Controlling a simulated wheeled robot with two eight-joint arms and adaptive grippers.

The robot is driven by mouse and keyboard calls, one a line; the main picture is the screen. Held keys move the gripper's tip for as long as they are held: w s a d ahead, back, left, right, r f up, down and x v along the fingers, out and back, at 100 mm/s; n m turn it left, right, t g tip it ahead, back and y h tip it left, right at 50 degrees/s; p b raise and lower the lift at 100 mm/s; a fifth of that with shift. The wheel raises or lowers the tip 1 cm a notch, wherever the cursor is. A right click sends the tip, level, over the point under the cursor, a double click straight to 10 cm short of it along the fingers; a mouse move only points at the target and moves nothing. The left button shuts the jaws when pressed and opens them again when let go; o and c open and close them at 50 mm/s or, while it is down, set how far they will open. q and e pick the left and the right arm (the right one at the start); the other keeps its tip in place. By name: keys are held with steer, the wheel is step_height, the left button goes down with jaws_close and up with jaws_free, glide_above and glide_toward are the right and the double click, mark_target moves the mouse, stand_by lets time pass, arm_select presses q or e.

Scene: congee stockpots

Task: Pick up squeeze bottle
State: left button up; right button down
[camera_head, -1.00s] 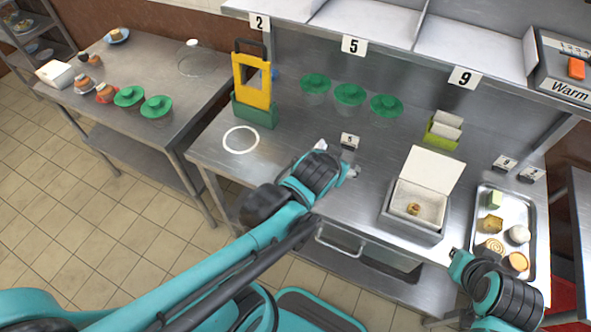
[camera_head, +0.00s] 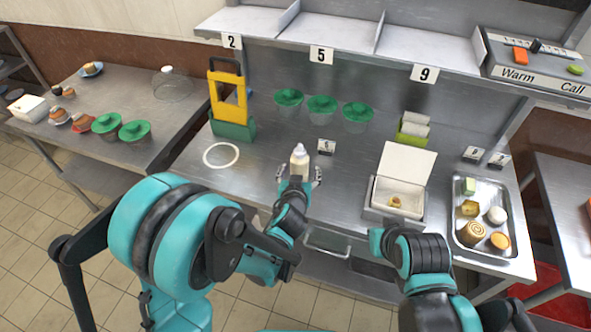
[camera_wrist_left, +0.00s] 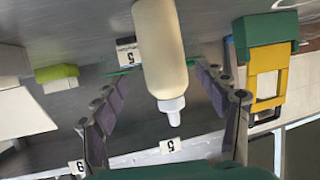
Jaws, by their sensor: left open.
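The squeeze bottle (camera_head: 299,163) has a pale cream body and a white nozzle cap. My left gripper (camera_head: 300,177) is open, at the bottle's near side. In the left wrist view the bottle (camera_wrist_left: 158,50) appears upside down between the two spread fingers of the gripper (camera_wrist_left: 168,118). A gap shows on each side of it, so the fingers do not look closed on it. My right arm comes in at lower right, and its fingers are not visible.
A yellow-and-green stand (camera_head: 230,100) and a white ring (camera_head: 221,155) are left of the bottle. Green-lidded bowls (camera_head: 322,104) stand behind. A small number tag (camera_head: 326,147) is close by at right. An open box (camera_head: 403,180) and a food tray (camera_head: 464,240) are farther right.

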mark_target(299, 168)
arm_select(q)
steer(key=b+x, duration=0.1)
steer(key=x, duration=0.4)
steer(key=shift+a+r+b, duration=0.1)
steer(key=shift+a+b, duration=0.2)
steer(key=shift+b, duration=0.05)
steer(key=shift+r, duration=0.15)
steer(key=shift+c, duration=0.6)
steer(key=c, duration=0.8)
steer(key=shift+o, duration=0.2)
